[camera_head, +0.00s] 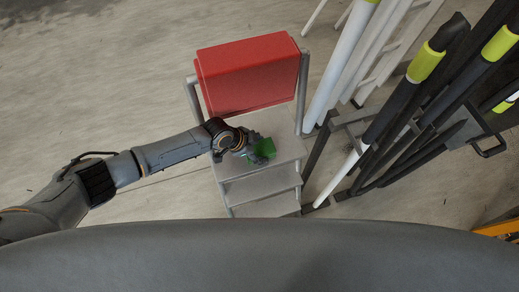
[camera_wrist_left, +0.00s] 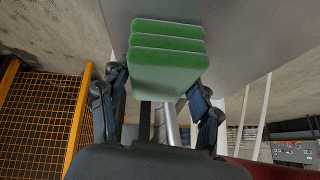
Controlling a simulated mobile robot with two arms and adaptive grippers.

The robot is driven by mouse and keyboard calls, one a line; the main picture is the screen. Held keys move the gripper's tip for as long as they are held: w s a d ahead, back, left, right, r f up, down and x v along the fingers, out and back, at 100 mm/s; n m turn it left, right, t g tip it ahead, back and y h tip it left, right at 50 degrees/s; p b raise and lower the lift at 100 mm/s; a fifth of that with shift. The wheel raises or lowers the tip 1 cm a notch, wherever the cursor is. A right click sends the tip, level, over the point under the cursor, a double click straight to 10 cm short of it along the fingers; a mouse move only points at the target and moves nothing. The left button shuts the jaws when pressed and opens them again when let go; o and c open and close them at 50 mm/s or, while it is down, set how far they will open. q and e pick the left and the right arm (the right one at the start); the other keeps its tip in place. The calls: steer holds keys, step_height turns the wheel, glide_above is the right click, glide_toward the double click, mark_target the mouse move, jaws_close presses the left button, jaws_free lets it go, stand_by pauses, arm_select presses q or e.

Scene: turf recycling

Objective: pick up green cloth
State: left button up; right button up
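The green cloth (camera_head: 262,150) is at the top step of a small stepladder in the head view. In the left wrist view it is a folded green stack (camera_wrist_left: 167,60) with several layered edges. My left gripper (camera_head: 250,148) is at the cloth, partly covering it. In the left wrist view the fingers of my left gripper (camera_wrist_left: 160,88) are spread, one on each side of the cloth's near end. I cannot tell whether they press on it or whether the cloth rests on the step. My right gripper is not in view.
The grey stepladder (camera_head: 262,188) stands on a concrete floor. A red box (camera_head: 248,75) is just behind the cloth. Long poles with yellow-green bands (camera_head: 425,63) lean on a dark rack at the right. An orange-framed grate (camera_wrist_left: 40,108) shows in the left wrist view.

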mark_target(266, 146)
arm_select(q)
steer(key=shift+c, duration=1)
steer(key=shift+r, duration=0.1)
steer(key=shift+r, duration=0.6)
step_height(266, 146, up, 2)
steer(key=shift+r, duration=0.2)
steer(key=s+a+b, duration=0.1)
steer(key=s+a, duration=0.2)
steer(key=a, duration=0.5)
steer(key=s+a+b, duration=0.1)
steer(key=s+a, duration=0.3)
steer(key=a, duration=0.4)
steer(key=shift+s+a+f, duration=0.15)
steer(key=shift+a, duration=0.1)
